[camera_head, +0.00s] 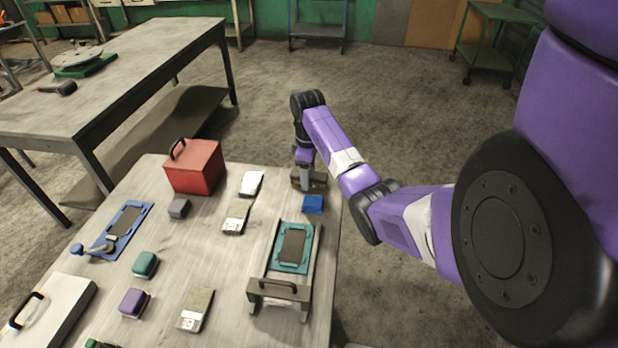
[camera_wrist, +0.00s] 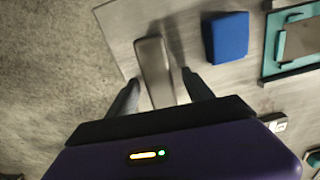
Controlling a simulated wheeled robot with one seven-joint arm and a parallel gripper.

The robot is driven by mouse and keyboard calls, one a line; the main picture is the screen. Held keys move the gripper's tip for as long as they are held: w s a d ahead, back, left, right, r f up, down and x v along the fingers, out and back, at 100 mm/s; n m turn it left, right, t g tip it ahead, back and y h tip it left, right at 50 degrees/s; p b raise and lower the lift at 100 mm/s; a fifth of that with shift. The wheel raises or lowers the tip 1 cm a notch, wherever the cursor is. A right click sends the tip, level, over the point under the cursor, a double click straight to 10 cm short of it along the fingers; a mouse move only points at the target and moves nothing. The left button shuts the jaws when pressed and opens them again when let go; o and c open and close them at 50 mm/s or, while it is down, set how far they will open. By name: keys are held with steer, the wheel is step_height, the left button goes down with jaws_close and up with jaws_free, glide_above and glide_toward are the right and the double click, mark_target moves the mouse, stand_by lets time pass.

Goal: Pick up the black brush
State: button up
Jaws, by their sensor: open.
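My gripper (camera_head: 305,186) points down at the far right corner of the near table. In the wrist view its two fingers (camera_wrist: 160,79) are apart, one on each side of a long grey piece (camera_wrist: 153,58). This piece looks like the brush, though it appears grey rather than black there. In the head view a dark grey-brown body (camera_head: 320,181) shows beside and behind the fingers. Neither finger clearly touches it; the near end of the piece is hidden by my gripper's body.
A blue block (camera_head: 313,204) sits close by, right of the fingers in the wrist view (camera_wrist: 228,38). The table edge is close to my gripper.

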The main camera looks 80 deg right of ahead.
jaws_close()
stand_by(0.3)
step_height(320, 180, up, 20)
steer(key=p, duration=0.6)
stand_by(0.4)
